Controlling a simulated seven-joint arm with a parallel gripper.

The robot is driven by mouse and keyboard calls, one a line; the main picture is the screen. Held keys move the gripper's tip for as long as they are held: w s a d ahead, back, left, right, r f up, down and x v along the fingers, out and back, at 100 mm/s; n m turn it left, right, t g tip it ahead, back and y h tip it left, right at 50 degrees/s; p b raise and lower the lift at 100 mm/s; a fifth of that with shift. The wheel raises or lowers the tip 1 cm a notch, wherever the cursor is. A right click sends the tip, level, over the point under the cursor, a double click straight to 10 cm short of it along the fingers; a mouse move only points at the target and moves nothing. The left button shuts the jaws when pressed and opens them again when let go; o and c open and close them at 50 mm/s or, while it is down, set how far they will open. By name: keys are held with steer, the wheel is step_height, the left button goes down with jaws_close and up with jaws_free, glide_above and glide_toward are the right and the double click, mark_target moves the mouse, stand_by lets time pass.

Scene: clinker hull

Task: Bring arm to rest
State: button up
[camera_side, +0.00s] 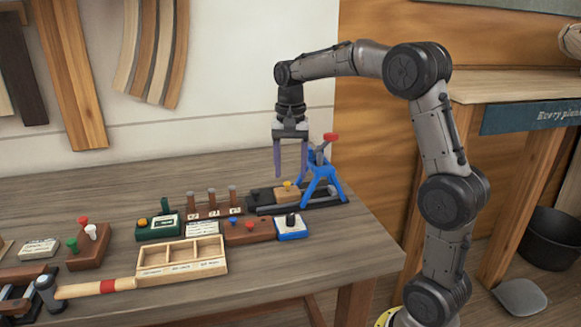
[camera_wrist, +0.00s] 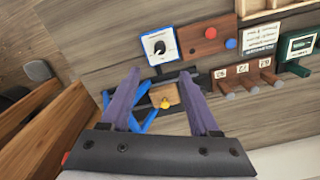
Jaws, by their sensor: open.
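My gripper (camera_side: 291,160) hangs from my arm above the back right part of the workbench, fingers pointing down. Its two purple fingers are apart with nothing between them in the side view. In the wrist view my gripper (camera_wrist: 165,98) is also open, and a wooden block with a yellow knob (camera_wrist: 165,97) shows below, between the fingers. That block (camera_side: 287,193) sits on a dark base beside a blue stand with a red knob (camera_side: 322,186). The fingers appear above the block and apart from it.
The workbench (camera_side: 330,262) also holds a blue-edged dial box (camera_side: 291,228), a brown button box (camera_side: 249,231), a row of upright pegs (camera_side: 212,205), a compartment tray (camera_side: 181,262) and a mallet (camera_side: 95,289). The bench's right edge is near the blue stand.

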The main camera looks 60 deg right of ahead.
steer(key=s+a+r+n+t, duration=0.3)
steer(key=s+a+r+n, duration=0.1)
steer(key=s+a+r, duration=0.5)
steer(key=s+a+f+n+t, duration=0.2)
steer(key=s+a+f+n, duration=0.4)
steer(key=s+f+n, duration=0.3)
steer(key=s, duration=0.2)
steer(key=shift+s+a+f+t, duration=0.15)
steer(key=shift+s+f+t, duration=0.15)
steer(key=shift+s, duration=0.1)
steer(key=shift+r, duration=0.1)
